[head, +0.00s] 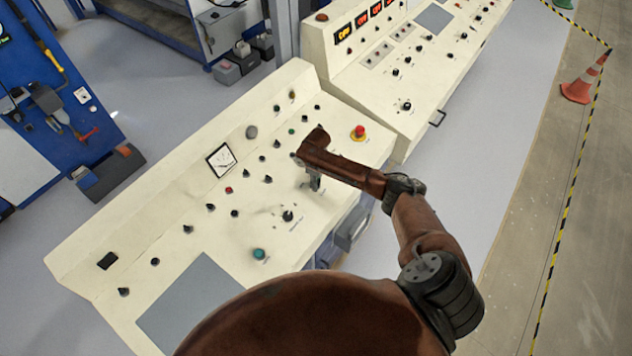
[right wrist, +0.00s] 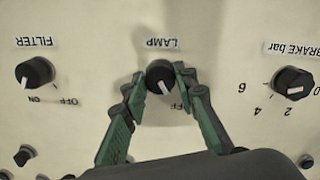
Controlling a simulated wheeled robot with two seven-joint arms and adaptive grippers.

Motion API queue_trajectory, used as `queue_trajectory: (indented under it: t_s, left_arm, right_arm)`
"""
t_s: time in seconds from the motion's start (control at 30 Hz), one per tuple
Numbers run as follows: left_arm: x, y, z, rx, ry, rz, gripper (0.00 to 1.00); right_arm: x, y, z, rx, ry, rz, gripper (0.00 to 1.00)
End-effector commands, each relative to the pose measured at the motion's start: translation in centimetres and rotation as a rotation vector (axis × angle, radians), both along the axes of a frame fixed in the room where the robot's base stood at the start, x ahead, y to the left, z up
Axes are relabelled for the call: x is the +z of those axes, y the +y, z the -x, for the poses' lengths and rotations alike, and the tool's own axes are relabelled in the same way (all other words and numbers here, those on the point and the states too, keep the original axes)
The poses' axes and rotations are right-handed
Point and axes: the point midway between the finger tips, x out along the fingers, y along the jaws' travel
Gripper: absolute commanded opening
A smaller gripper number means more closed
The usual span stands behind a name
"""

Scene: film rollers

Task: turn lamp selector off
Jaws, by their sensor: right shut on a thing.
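The lamp selector (right wrist: 158,75) is a round black knob under the upside-down LAMP label in the right wrist view. Its white pointer faces down and slightly right, towards the partly hidden OFF mark. My right gripper (head: 314,183) is over the cream console (head: 140,215), pointing down at the panel. In the wrist view its green-padded fingers (right wrist: 159,80) are shut on the lamp selector, one on each side. The ON mark is hidden behind the fingers. In the head view the gripper and arm hide the knob. My left gripper is not in view.
The filter knob (right wrist: 35,73) and brake bar knob (right wrist: 293,82) flank the lamp selector, with space between. A red emergency button (head: 359,133) sits near the console's right end. A second console (head: 440,60) stands beyond. A traffic cone (head: 584,80) is on the floor at right.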

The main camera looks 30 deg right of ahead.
Motion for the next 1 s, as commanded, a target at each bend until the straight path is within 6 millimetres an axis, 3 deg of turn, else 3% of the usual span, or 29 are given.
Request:
queue_trajectory:
  t_s: [0.47,0.5,0.77,1.0]
  left_arm:
    - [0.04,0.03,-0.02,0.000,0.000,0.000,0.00]
    - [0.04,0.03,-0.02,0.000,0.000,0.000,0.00]
    - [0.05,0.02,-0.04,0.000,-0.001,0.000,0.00]
    - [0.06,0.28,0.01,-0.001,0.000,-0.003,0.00]
  right_arm:
    - [0.01,0.04,-0.05,0.018,-0.003,0.001,0.02]
    - [0.01,0.05,-0.05,0.018,-0.003,0.001,0.27]
    - [0.01,0.03,-0.02,0.017,-0.001,0.001,0.44]
    - [0.04,0.01,-0.01,0.016,-0.001,0.001,0.44]
